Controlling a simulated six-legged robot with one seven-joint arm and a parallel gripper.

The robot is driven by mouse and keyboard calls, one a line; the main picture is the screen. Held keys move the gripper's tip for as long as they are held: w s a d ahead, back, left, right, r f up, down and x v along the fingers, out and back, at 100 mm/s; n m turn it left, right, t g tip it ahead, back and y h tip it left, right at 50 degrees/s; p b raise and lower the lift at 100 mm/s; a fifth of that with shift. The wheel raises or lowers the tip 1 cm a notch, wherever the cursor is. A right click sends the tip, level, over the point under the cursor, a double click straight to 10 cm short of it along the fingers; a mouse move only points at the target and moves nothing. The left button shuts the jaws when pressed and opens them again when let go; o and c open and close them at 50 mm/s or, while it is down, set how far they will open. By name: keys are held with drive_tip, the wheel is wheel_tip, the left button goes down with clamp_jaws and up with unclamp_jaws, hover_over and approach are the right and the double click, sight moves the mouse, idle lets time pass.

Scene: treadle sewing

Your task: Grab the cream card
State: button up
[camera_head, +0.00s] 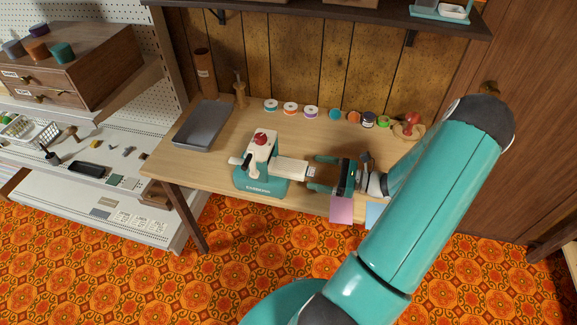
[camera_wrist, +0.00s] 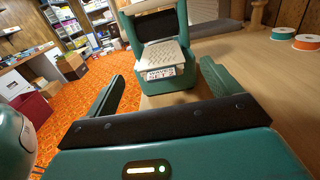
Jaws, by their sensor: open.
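A teal hand machine (camera_head: 262,178) with a red knob stands on the wooden table. A flat cream piece (camera_head: 292,169) sticks out of its right side, towards my gripper. In the wrist view this cream piece (camera_wrist: 166,52) lies straight ahead, with a small printed white end (camera_wrist: 160,73) facing me. It looks like the cream card, but I cannot tell for certain where card and machine part. My gripper (camera_head: 320,174) is open and empty. In the wrist view its fingers (camera_wrist: 160,86) stand left and right of the printed end, which is just ahead of them.
A grey tray (camera_head: 203,126) lies at the table's left. Several small spools (camera_head: 290,108) and a red-handled stamp (camera_head: 408,124) line the back. A pink card (camera_head: 341,209) and a light blue card (camera_head: 373,214) show at the front edge. A shelf (camera_head: 330,12) hangs above.

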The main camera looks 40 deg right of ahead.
sight(299, 168)
drive_tip(key=x, duration=0.6)
drive_tip(key=shift+w+a+f, duration=0.1)
drive_tip(key=shift+w+a, duration=0.05)
drive_tip(key=shift+w, duration=0.1)
drive_tip(key=c, duration=1)
drive_tip(key=shift+c, duration=0.6)
